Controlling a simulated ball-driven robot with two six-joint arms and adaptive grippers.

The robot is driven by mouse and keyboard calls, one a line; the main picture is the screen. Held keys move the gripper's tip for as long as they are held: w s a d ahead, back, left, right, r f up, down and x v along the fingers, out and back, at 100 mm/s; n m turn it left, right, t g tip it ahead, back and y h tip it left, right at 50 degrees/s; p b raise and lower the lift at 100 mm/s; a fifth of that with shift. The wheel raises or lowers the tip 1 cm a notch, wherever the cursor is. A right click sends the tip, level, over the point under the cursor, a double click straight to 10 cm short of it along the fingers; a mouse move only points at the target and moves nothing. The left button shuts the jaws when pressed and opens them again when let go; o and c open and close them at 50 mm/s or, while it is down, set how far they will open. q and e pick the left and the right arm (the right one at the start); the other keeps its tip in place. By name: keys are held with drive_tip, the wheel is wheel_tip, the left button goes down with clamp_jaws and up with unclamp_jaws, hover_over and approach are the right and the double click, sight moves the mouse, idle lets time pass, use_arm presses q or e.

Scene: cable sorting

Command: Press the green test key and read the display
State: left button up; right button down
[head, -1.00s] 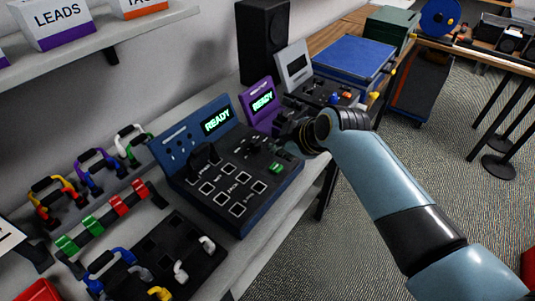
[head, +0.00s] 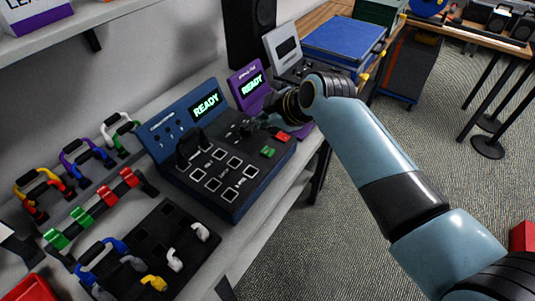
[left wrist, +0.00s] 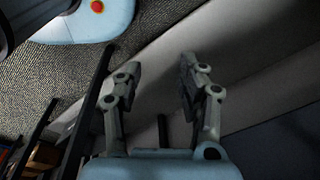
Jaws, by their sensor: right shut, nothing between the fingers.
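The blue tester (head: 222,205) stands on the bench in the head view. Its green test key (head: 268,152) is in plain view near the right side of its top. The lit display (head: 206,106) on its upright back reads READY. My right gripper (head: 266,116) is shut and empty, just beyond the green key near the tester's far right edge and the purple unit; its fingertips are hard to make out. My left gripper (left wrist: 153,72) is open and empty in the left wrist view, its two fingers apart. It is outside the head view.
A red key (head: 282,137) is beside the green one. Coloured cables on racks (head: 100,205) and a black board (head: 200,250) lie left and in front. A shelf (head: 90,28) overhangs the bench at upper left.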

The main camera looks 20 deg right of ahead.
drive_tip(key=b, duration=0.4)
hover_over(265, 152)
wheel_tip(265, 152, down, 5)
drive_tip(key=shift+f, duration=0.2)
drive_tip(key=shift+f+b, duration=0.65)
drive_tip(key=shift+f, duration=0.05)
idle(0.4)
drive_tip(key=shift+f, duration=0.4)
drive_tip(key=shift+f+b, duration=0.35)
drive_tip(key=shift+f, duration=0.05)
idle(0.4)
drive_tip(key=shift+r, duration=0.1)
drive_tip(key=shift+r+p, duration=0.75)
drive_tip(key=shift+p, duration=0.15)
